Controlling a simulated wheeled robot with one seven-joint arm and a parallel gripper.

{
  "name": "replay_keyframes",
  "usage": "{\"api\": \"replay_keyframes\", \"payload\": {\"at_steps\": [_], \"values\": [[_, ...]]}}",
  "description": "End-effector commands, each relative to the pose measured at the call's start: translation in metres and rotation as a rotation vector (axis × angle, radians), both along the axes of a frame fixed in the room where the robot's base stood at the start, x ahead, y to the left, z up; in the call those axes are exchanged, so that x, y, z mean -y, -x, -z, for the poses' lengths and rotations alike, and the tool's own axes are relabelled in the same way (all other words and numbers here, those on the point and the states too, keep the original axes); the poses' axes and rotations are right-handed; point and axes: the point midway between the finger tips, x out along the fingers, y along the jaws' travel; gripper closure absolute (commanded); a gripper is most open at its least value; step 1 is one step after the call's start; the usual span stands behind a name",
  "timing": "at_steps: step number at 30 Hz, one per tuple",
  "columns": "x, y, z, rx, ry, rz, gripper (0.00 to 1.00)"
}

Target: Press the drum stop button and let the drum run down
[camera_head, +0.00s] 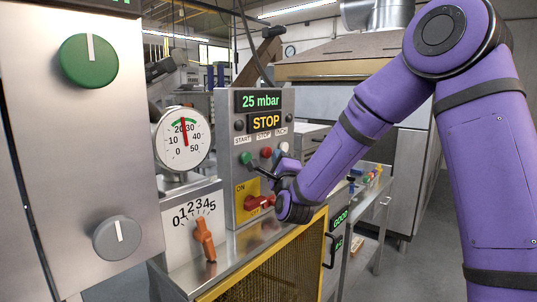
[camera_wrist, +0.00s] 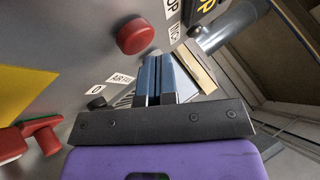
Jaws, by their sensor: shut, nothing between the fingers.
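The grey control box (camera_head: 230,150) carries a green START button (camera_head: 246,157) and a red STOP button (camera_head: 266,152). Its displays read "25 mbar" (camera_head: 258,101) and "STOP" (camera_head: 266,122). In the wrist view the red button (camera_wrist: 134,37) stands out from the panel, up and left of my fingertips. My gripper (camera_head: 279,158) is close in front of the box, just below and right of the red button. In the wrist view its blue fingers (camera_wrist: 160,62) are together and empty, with a visible gap to the button. My gripper partly hides the box's right side.
A red rotary switch (camera_head: 259,202) on a yellow plate is below the buttons; it also shows in the wrist view (camera_wrist: 40,136). A round dial gauge (camera_head: 183,139) and an orange lever (camera_head: 205,238) are to the left. A yellow mesh guard (camera_head: 268,268) is below.

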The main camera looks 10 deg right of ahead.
Motion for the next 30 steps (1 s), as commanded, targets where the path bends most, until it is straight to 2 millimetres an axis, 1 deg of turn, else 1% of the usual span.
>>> {"api": "replay_keyframes", "payload": {"at_steps": [14, 30], "values": [[0.004, 0.006, 0.000, 0.000, 0.001, 0.000, 1.00], [0.030, 0.041, 0.000, 0.001, 0.001, 0.001, 1.00]]}}
